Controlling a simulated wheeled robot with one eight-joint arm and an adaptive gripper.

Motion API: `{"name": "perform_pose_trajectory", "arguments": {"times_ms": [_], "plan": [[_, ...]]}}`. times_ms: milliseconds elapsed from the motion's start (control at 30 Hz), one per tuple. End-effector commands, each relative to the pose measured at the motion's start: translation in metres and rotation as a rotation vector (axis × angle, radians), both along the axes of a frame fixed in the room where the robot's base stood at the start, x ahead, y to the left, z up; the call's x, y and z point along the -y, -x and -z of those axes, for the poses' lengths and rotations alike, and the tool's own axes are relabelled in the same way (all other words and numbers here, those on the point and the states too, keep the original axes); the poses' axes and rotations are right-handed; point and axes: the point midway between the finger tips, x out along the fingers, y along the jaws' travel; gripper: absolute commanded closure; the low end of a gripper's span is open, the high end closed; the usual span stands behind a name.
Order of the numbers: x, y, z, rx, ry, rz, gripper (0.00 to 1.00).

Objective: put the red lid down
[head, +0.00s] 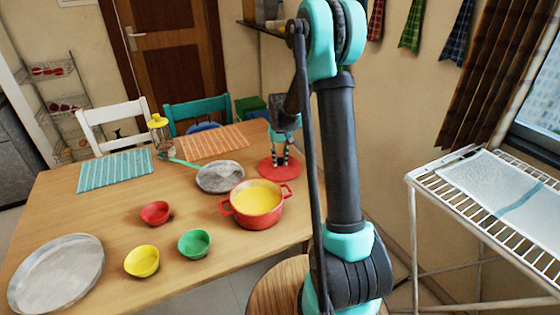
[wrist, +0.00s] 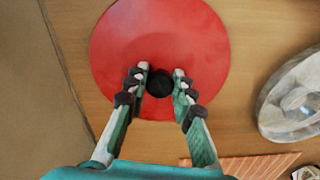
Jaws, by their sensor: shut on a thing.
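The red lid (head: 268,170) is a flat disc at the right side of the wooden table, behind the red pot (head: 257,212). It lies level at or very near the tabletop; I cannot tell whether it touches. In the wrist view the lid (wrist: 160,30) fills the upper middle, with its black knob (wrist: 159,84) between my fingers. My gripper (head: 281,161) is above the lid, pointing down, and is shut on the knob. The wrist view also shows my gripper (wrist: 160,77). The pot is uncovered and holds something yellow.
A grey round dish (head: 220,177) is left of the lid, with an orange mat (head: 212,141) behind it. Red (head: 155,213), green (head: 194,243) and yellow (head: 141,261) bowls stand in front. The table's right edge is close to the lid.

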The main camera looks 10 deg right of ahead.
Motion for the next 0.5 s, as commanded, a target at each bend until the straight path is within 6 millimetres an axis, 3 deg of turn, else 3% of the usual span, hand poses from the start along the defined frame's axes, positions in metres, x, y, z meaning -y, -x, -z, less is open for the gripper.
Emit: {"name": "perform_pose_trajectory", "arguments": {"times_ms": [100,133,267,500], "plan": [[0.0,0.0,0.0027,0.0,0.0,0.0,1.0],[0.0,0.0,0.0026,0.0,0.0,0.0,0.74],[0.0,0.0,0.0024,0.0,0.0,0.0,0.58],[0.0,0.0,0.0022,0.0,0.0,0.0,0.55]]}}
